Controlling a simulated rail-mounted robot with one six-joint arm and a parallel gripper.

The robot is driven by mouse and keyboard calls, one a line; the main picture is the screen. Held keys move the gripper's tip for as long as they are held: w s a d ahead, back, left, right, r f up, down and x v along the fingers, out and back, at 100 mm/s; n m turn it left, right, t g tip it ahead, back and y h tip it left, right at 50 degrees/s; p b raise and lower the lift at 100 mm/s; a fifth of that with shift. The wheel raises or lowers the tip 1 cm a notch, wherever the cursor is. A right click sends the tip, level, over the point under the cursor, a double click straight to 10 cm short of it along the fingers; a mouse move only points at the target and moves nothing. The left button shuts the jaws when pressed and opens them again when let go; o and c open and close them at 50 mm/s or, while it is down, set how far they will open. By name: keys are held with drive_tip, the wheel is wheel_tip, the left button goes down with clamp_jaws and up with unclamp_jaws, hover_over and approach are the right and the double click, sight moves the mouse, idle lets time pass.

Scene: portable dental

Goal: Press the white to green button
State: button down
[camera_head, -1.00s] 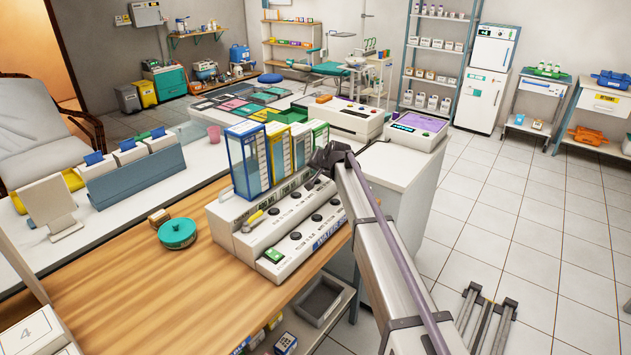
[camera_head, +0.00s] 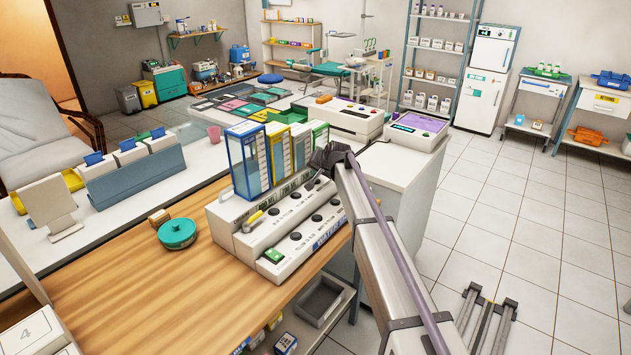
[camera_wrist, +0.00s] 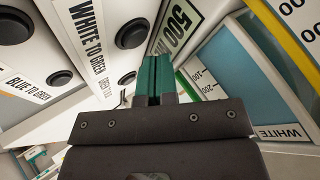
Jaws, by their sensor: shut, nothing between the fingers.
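The dispenser panel (camera_head: 285,235) is a long white two-step box with several round black buttons, at the table's right end. In the wrist view, the "WHITE TO GREEN" label (camera_wrist: 88,38) is on the white panel, left of my gripper (camera_wrist: 154,62). I cannot tell which button belongs to that label, or whether the fingers touch one. My gripper is shut and empty; in the head view (camera_head: 318,170) it is above the panel's far right part.
Tall coloured-frame containers, including a blue one (camera_head: 246,160) and a yellow one (camera_head: 279,150), stand along the panel's back, close to my gripper. A green button (camera_head: 273,256) is at the panel's near end. A teal round container (camera_head: 177,233) sits on the wooden table (camera_head: 150,285).

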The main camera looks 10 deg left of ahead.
idle(0.4)
drive_tip(key=shift+f+b, duration=0.4)
drive_tip(key=shift+f+b, duration=0.45)
idle(0.4)
drive_tip(key=shift+r, duration=0.1)
drive_tip(key=shift+r+p, duration=0.8)
drive_tip(key=shift+p, duration=0.1)
wheel_tip(320, 180, up, 5)
drive_tip(key=p, duration=0.5)
